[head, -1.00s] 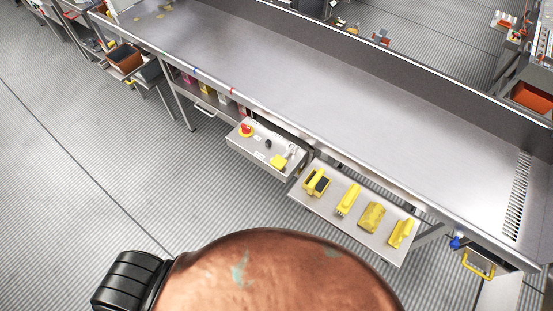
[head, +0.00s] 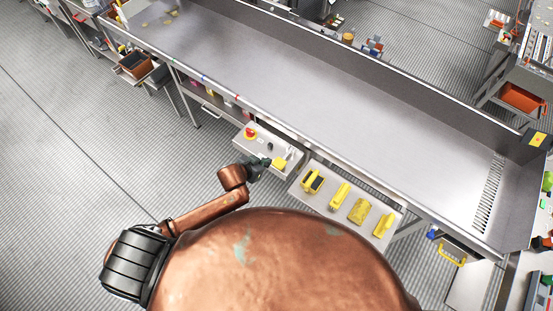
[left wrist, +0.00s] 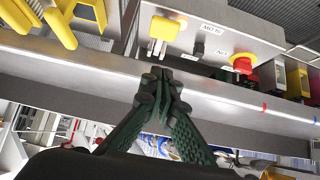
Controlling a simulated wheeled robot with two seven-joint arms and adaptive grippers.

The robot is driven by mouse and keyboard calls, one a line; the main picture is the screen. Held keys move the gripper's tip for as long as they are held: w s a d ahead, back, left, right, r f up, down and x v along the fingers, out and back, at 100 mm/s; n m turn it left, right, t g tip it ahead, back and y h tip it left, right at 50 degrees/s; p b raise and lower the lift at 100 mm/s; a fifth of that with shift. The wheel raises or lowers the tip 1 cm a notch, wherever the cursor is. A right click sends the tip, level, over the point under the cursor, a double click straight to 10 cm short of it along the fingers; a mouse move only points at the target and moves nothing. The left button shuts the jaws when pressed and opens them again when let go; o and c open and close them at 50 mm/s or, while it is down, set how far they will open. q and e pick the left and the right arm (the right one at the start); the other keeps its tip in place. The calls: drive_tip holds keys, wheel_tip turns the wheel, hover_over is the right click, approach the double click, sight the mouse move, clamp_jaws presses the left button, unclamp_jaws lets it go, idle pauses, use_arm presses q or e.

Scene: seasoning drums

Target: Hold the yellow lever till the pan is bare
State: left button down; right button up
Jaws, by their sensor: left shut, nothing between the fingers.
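The yellow lever (head: 279,163) is on the grey control box under the long steel trough's front edge. It also shows in the left wrist view (left wrist: 163,28), with a pale stem below its yellow part. My left gripper (head: 266,163) is beside the lever, on its left in the head view. In the left wrist view its dark fingers (left wrist: 158,73) are shut and empty, just below the lever's stem; I cannot tell whether they touch it. Which part is the pan is not clear; the long steel trough (head: 330,110) has a few yellowish bits at its far left end. My right gripper is out of view.
A red button (head: 249,132) and a small black knob (head: 270,147) share the control box. Right of it, a shelf (head: 299,192) holds several yellow tools. A yellow handle (head: 452,256) is farther right. Open floor (head: 80,160) lies to the left.

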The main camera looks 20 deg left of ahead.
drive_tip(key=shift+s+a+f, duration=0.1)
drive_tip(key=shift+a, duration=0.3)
use_arm(q)
approach(281, 160)
drive_tip(key=w, duration=0.2)
drive_tip(key=w+d, duration=0.1)
drive_tip(key=shift+r+p, duration=0.3)
drive_tip(key=shift+p, duration=0.05)
drive_tip(key=f, duration=0.3)
drive_tip(key=shift+w+d+f, duration=0.15)
drive_tip(key=shift+w+f, duration=0.1)
drive_tip(key=shift+f, duration=0.65)
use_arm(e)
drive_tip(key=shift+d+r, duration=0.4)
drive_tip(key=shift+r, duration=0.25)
